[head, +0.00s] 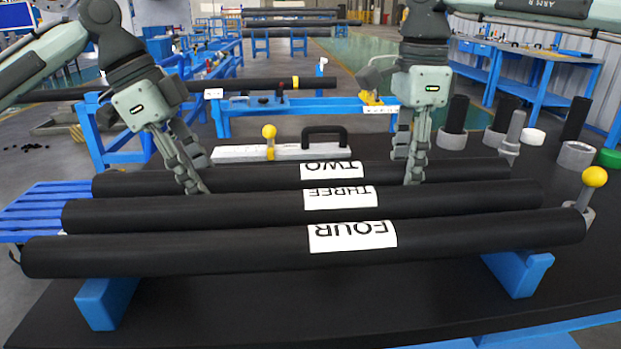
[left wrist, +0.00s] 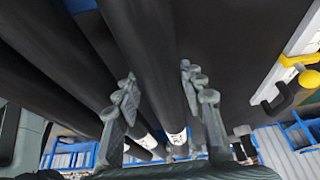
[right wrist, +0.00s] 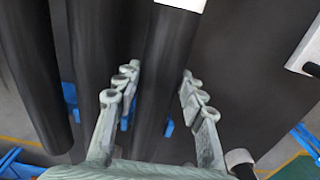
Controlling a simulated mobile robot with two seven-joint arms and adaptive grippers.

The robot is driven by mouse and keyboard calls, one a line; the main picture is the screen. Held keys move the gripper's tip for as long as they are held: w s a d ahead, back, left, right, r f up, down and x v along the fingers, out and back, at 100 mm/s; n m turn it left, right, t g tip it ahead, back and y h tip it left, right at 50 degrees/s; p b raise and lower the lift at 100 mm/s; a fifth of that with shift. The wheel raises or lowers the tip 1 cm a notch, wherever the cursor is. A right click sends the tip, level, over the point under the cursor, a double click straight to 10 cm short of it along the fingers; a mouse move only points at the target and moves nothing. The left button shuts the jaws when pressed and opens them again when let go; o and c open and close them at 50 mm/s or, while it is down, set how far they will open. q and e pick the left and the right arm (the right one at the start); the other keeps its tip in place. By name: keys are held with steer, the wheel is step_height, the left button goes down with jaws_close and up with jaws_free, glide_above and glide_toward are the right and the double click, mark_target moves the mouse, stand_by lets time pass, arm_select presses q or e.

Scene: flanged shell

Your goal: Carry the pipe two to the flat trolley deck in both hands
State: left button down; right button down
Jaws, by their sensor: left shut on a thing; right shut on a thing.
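Pipe two (head: 250,179) is a long black pipe with a white label reading TWO, the farthest of three parallel pipes in the head view. My left gripper (head: 197,186) is around its left part, and my right gripper (head: 412,178) is around its right part. Both are shut on it. In the left wrist view pipe two (left wrist: 148,65) runs between the fingers (left wrist: 160,100); in the right wrist view it (right wrist: 166,75) also runs between the fingers (right wrist: 152,100). Its underside is hidden, so I cannot tell whether it rests on supports. I cannot identify the trolley deck for certain.
Pipe three (head: 230,211) and pipe four (head: 200,252) lie close in front, on blue supports (head: 107,300). A blue slatted surface (head: 45,203) is at the left. A white bar with a black handle (head: 240,153) lies behind pipe two. Several cylindrical parts stand at the right.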

arm_select(q)
steer(key=shift+r, duration=0.15)
arm_select(e)
steer(key=shift+r, duration=0.1)
